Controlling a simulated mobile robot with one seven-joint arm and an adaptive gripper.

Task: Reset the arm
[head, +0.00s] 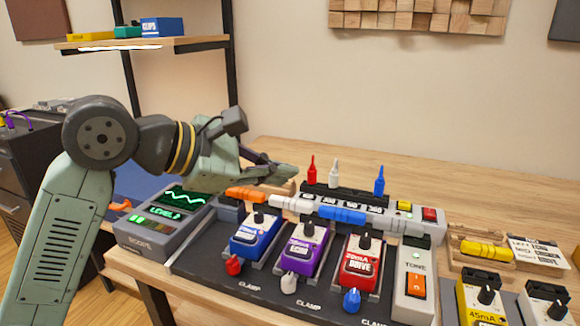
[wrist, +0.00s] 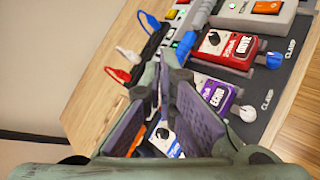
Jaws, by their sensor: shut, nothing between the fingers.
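My arm reaches in from the left in the head view. My gripper (head: 282,173) is shut and empty, held above the workbench behind the pedal row and pointing right. It also shows in the wrist view (wrist: 168,78), where its fingers hide part of the bench. I see no contact between the gripper and anything.
A power strip (head: 402,222) lies behind the pedals, with red (head: 311,172), white (head: 334,176) and blue (head: 379,182) plugs standing near the gripper. A scope (head: 160,222) sits left, under the arm. A TONE unit (head: 414,280) stands right. The back bench is clear.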

